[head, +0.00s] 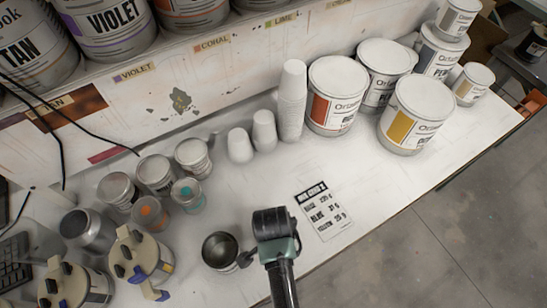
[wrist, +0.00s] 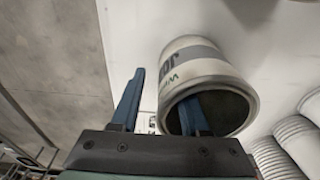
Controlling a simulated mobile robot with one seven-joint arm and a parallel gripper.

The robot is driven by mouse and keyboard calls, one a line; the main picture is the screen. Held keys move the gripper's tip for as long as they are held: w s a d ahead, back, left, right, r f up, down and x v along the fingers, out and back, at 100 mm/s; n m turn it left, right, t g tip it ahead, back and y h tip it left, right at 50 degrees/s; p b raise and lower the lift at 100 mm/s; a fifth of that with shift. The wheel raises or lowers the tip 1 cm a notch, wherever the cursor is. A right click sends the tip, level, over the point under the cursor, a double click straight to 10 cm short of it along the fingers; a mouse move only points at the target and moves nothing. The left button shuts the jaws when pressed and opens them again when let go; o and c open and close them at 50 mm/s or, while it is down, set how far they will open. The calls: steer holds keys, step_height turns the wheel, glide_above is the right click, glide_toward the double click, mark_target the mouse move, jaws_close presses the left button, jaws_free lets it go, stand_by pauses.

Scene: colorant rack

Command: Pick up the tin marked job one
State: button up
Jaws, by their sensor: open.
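An open, empty-looking tin (head: 220,251) with a dark inside stands on the white bench, left of my gripper (head: 247,257). In the wrist view the tin (wrist: 193,55) is pale with a grey band and dark lettering, partly readable as "JOB"; the number cannot be made out. My gripper (wrist: 164,88) is open. Its right finger overlaps the tin's dark mouth and appears to reach inside the rim, while its left finger is outside the wall. I cannot tell whether either finger touches the tin.
A printed card (head: 324,210) lies right of my gripper. Small tins (head: 155,173) and lidded pots (head: 142,258) crowd the left. Stacked white cups (head: 292,100) and large paint cans (head: 336,95) stand behind. The bench between is clear.

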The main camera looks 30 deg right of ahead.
steer(key=shift+f, duration=0.35)
steer(key=shift+c, duration=0.2)
jaws_close()
steer(key=shift+r, duration=0.1)
